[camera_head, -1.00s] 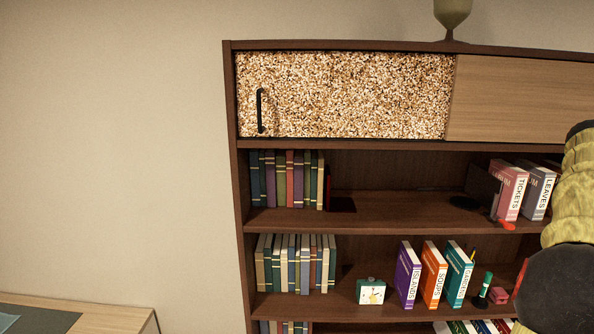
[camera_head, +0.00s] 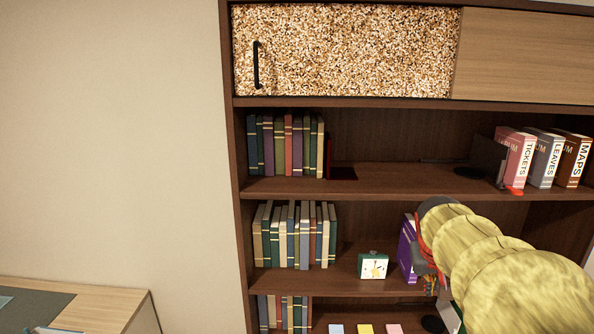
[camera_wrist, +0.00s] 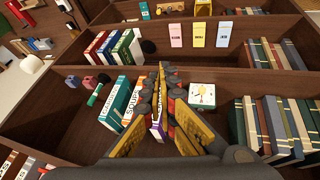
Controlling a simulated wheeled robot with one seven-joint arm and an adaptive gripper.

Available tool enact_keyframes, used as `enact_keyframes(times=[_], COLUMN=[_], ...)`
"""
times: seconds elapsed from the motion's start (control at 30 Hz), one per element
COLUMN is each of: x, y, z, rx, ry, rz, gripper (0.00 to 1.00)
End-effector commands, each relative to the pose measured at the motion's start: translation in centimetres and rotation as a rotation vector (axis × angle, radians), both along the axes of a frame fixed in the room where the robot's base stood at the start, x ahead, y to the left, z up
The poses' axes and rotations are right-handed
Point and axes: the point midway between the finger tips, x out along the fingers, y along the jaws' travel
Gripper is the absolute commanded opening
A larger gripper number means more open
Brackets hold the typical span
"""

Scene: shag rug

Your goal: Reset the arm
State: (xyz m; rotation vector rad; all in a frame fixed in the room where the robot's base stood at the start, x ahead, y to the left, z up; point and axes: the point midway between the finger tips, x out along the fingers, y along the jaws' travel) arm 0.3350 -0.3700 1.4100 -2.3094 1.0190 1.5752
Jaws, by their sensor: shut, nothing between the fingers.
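My arm, in a yellow shaggy sleeve, reaches in from the lower right in the head view.
A dark wood bookcase (camera_head: 240,217) holds rows of books (camera_head: 286,146), a small square clock (camera_head: 373,266), and labelled books (camera_head: 516,158). Its top has a speckled sliding door (camera_head: 345,50). A desk (camera_head: 100,303) stands lower left. The wall area at left is clear.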

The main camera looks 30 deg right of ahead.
Motion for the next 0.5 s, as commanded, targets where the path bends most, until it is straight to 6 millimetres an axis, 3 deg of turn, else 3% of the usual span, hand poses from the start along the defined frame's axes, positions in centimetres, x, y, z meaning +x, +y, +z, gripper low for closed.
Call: enact_keyframes(times=[0.03, 0.3, 0.5], x=[0.3, -0.7, -3.1], y=[3.3, 19.7, 29.6], z=[-2.2, -11.5, -17.6], rx=[0.031, 0.191, 0.241], ry=[-0.007, -0.025, -0.046], rz=[0.029, 0.204, 0.411], gripper=[0.00, 0.00, 0.00])
